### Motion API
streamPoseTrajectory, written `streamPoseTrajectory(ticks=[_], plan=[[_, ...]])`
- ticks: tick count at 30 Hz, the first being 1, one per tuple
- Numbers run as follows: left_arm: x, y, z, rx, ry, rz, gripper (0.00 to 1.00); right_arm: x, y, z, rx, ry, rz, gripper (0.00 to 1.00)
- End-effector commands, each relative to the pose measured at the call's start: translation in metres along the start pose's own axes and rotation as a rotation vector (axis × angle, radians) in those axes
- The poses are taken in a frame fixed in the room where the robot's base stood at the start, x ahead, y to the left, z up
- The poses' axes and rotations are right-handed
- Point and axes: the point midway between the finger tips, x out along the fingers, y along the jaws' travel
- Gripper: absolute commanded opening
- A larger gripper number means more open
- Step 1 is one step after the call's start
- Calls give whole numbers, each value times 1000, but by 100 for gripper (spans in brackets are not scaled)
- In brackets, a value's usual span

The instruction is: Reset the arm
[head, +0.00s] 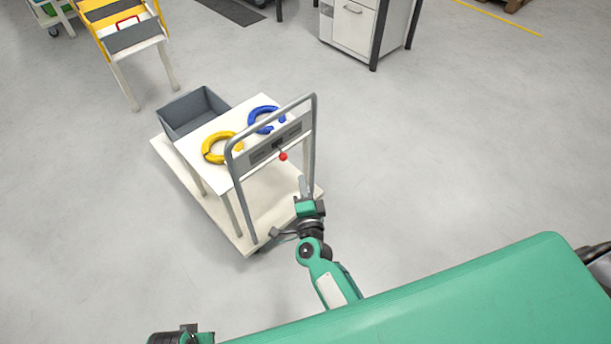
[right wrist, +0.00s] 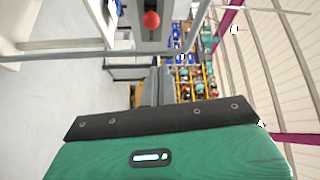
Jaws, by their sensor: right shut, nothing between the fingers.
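My right gripper (head: 304,187) is at the near right corner of the trolley, beside the right post of its grey handle frame (head: 315,130). Its fingers are shut and empty, and they also show close together in the right wrist view (right wrist: 158,88). A red knob (head: 283,156) hangs on the handle panel (head: 268,148), above and left of the gripper. The knob also shows at the top of the right wrist view (right wrist: 151,20). My left gripper's fingers do not show; only a dark arm part is at the bottom left edge.
A grey bin (head: 188,128) stands behind on the lower deck (head: 225,218). A yellow step stand (head: 120,25) and a white cabinet (head: 352,25) are farther back. Floor to the right is clear.

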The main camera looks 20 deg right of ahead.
Motion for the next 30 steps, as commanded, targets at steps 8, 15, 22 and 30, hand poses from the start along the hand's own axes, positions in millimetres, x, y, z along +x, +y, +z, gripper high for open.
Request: streamPoseTrajectory(ticks=[8, 15, 22, 30], plan=[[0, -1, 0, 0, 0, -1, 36, -1, 0, 0, 0, 0, 0, 0], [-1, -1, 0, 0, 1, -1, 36, -1, 0, 0, 0, 0, 0, 0], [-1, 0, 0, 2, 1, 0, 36, -9, 4, 8, -77, -88, 13, 0], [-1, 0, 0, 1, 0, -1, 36, -65, 44, 38, -464, -510, 122, 0]])
